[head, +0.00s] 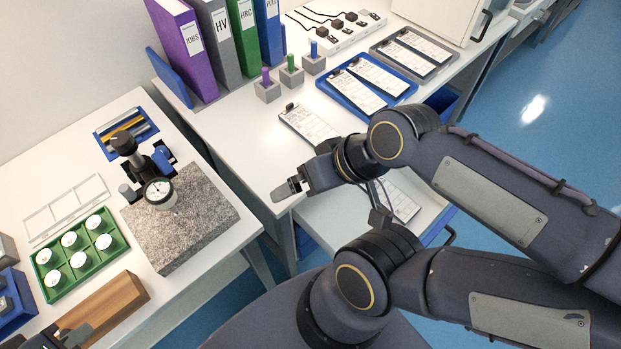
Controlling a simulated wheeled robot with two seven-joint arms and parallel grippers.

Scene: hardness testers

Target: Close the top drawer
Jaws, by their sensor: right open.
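The top drawer (325,222) is under the white desk and is pulled out, with sheets (404,207) lying inside. A dark handle (451,237) shows at its right side. My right arm and its links cover much of the drawer and its front. My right gripper (288,188) is open and empty, over the desk's front edge to the left of the drawer. My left gripper (66,338) is only partly in view at the bottom left edge, by the wooden block, and its jaws are unclear.
A granite base with a dial gauge (161,193), a green tray (88,289) of white discs and a wooden block (104,310) stand on the left table. Binders, clipboards (309,124) and blue trays occupy the desk. Blue floor is clear at right.

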